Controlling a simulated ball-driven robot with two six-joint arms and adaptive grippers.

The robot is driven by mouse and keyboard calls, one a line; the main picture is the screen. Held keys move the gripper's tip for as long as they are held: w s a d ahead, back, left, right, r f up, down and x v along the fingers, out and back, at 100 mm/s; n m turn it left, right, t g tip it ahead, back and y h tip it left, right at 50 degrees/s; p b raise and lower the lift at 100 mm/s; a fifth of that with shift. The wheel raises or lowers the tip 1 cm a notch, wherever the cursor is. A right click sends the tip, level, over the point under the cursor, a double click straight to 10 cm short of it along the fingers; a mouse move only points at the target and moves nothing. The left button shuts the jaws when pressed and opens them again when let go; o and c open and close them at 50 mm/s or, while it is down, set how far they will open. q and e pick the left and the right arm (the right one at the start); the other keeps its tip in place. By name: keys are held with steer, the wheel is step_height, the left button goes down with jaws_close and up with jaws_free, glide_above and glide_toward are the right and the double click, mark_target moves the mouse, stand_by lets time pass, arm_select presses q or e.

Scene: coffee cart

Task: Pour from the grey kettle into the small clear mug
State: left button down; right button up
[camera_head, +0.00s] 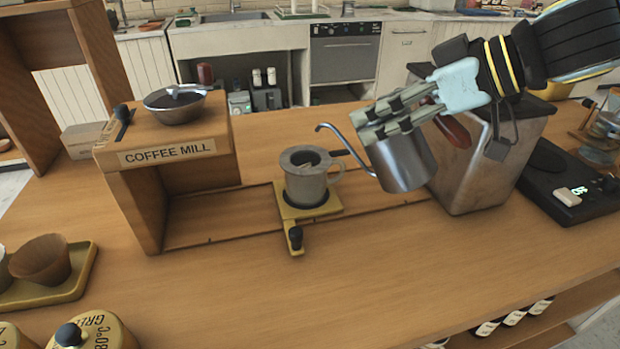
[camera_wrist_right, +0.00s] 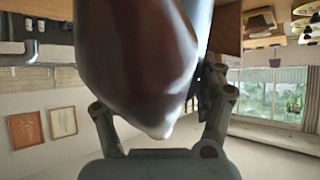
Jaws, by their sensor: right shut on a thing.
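The grey metal kettle (camera_head: 402,166) is held above the counter, a little tilted, its thin curved spout pointing left. The spout tip appears just above the small mug's rim in the head view; no liquid stream shows. The small clear mug (camera_head: 306,187), greyish and see-through, stands upright on a yellow stand (camera_head: 327,207); something dark shows at its top. My right gripper (camera_head: 370,124) is shut on the kettle. The kettle's red-brown handle (camera_head: 455,131) is partly hidden by my fingers; it looms large between the fingers in the right wrist view (camera_wrist_right: 125,65). My left gripper is not in view.
A wooden coffee mill stand (camera_head: 167,150) is left of the mug. A metal bin (camera_head: 465,185) stands close right of the kettle, with a black scale (camera_head: 575,205) beyond. The front middle counter is clear.

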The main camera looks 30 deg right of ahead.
steer(key=shift+w+a+r+g, duration=0.1)
steer(key=shift+w+r+g, duration=0.1)
steer(key=shift+r+g, duration=0.1)
stand_by(0.4)
stand_by(1.2)
steer(key=shift+s+d+f+t, duration=0.25)
steer(key=shift+s+f+t, duration=0.15)
steer(key=shift+f+t, duration=0.2)
steer(key=shift+w+a+r, duration=0.1)
steer(key=shift+r, duration=0.05)
steer(key=shift+w+r+g, duration=0.1)
steer(key=shift+g, duration=0.2)
steer(key=shift+r, duration=0.1)
stand_by(0.4)
steer(key=shift+w+a+r, duration=0.15)
steer(key=shift+g, duration=0.3)
